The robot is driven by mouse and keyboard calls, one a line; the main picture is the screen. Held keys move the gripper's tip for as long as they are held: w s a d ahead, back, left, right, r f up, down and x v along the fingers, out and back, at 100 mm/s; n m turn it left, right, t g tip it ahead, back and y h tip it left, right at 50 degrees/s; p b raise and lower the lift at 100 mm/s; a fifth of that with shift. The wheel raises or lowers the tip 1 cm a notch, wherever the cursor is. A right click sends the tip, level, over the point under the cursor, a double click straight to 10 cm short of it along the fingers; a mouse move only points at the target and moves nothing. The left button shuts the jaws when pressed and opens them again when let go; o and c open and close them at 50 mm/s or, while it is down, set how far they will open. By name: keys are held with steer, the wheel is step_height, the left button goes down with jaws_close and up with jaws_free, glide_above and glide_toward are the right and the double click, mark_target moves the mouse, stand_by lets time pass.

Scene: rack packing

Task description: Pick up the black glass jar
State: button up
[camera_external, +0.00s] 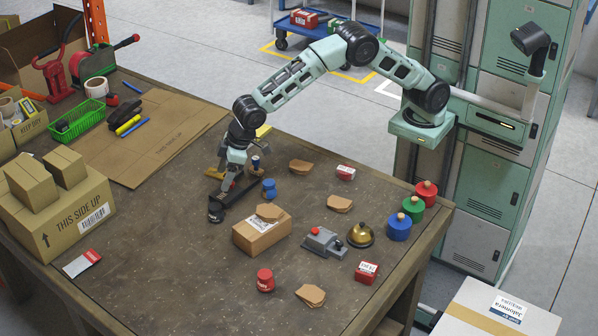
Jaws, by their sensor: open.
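A small black rounded object (216,213), which looks like the black glass jar, is on the brown table just below and left of my gripper in the picture. It is small here and I cannot make out glass or a lid. My gripper (232,180) points down over the table, open, with its fingers close above a dark flat piece. I see nothing between the fingers, but that spot is partly hidden. I cannot tell whether a finger touches the dark piece.
A blue object (269,189) stands close to the right of my gripper. A cardboard box (262,232), a grey device with a red button (323,241) and a brass bell (360,235) lie nearer. A green basket (78,121) is at the far left.

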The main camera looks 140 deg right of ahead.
mark_target(216, 206)
steer(key=x, duration=0.7)
steer(key=shift+w+f+p, duration=0.1)
steer(key=shift+f+p, duration=0.15)
steer(key=shift+p, duration=0.1)
steer(key=shift+s+a+p+x, duration=0.1)
steer(key=shift+a+p+x, duration=0.15)
steer(key=shift+x, duration=1.05)
steer(key=shift+s+a+p+x, duration=0.1)
steer(key=shift+p+x, duration=0.1)
steer(key=shift+x, duration=1.1)
steer(key=shift+f, duration=0.1)
steer(key=c, duration=1.2)
